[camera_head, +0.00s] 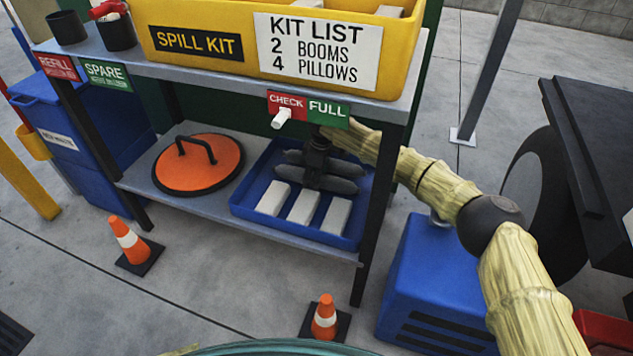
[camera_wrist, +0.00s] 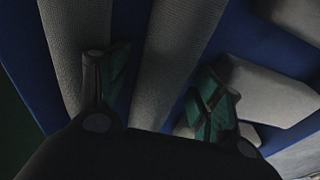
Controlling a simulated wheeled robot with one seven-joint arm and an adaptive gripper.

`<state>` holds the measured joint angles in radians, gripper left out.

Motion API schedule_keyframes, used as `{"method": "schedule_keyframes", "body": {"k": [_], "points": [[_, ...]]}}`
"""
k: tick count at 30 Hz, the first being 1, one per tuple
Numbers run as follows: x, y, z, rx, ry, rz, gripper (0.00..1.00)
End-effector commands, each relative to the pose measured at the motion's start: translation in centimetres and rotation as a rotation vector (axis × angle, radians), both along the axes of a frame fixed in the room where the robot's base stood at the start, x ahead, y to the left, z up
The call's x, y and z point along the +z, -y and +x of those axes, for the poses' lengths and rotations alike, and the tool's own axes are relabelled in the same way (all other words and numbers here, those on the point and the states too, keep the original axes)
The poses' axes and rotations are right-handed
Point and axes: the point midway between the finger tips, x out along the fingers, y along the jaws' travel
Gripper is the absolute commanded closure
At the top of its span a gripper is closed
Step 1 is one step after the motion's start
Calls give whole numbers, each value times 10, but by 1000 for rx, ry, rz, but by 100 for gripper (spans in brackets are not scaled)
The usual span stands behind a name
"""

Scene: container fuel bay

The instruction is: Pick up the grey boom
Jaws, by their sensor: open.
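Two grey booms lie side by side in a blue tray (camera_head: 243,207) on the lower shelf. The front grey boom (camera_head: 338,185) and the rear grey boom (camera_head: 349,169) are partly covered by my gripper (camera_head: 318,165), which reaches down over them. In the wrist view, one grey boom (camera_wrist: 178,55) passes between the spread fingers of my gripper (camera_wrist: 160,85). The other grey boom (camera_wrist: 72,40) lies to the left, partly behind the left finger. My gripper is open; contact with a boom cannot be told.
Pale pillows (camera_head: 304,207) lie in front of the booms. An orange lid (camera_head: 205,165) is left of the tray. The upper shelf (camera_head: 225,75) and yellow spill kit box (camera_head: 210,65) stand overhead. A shelf leg (camera_head: 371,220), blue box (camera_head: 430,270) and cones (camera_head: 325,318) are close by.

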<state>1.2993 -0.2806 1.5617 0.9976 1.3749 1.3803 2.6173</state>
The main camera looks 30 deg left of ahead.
Motion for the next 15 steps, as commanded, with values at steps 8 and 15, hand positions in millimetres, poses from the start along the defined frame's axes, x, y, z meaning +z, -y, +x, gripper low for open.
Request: {"method": "schedule_keyframes", "body": {"k": [8,15], "points": [[0,0,0,0,0,0,76],[0,0,0,0,0,0,86]]}}
